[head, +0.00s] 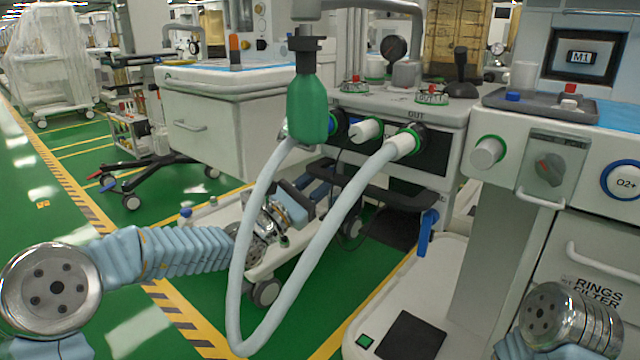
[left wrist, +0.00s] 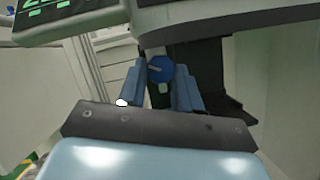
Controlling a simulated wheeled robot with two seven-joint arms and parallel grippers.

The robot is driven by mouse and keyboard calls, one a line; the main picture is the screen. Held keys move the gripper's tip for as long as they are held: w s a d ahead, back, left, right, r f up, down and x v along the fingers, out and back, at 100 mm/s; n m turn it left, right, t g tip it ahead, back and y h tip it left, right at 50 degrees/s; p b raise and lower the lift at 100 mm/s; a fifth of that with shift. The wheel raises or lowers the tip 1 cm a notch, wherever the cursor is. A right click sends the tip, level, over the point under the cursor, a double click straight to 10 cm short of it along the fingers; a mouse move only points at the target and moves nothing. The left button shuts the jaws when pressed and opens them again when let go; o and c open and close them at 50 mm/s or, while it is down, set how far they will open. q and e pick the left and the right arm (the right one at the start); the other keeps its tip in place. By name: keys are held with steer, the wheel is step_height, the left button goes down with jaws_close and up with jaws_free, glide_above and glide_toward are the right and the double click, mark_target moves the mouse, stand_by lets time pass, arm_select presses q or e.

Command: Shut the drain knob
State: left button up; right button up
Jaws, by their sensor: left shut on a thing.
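A round blue knob (left wrist: 160,68) with a pale line across its face shows in the left wrist view, under the edge of a grey housing. I take it to be the drain knob. My left gripper (left wrist: 161,88) has its two blue fingers on either side of it and is shut on it. In the head view my left arm reaches in from the left, and its gripper (head: 308,192) is low beneath the cart front, behind the pale hose loop. The knob itself is hidden there. Of my right arm only a metal wrist link shows at the lower right; its gripper is out of view.
The cart's base plate (head: 440,300) lies to the right. Green floor (head: 190,300) is open at the lower left.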

arm_select(q)
steer(key=o, duration=1)
steer(key=shift+o, duration=0.2)
steer(key=p+v, duration=0.1)
steer(key=v, duration=1.3)
steer(key=shift+w, duration=0.1)
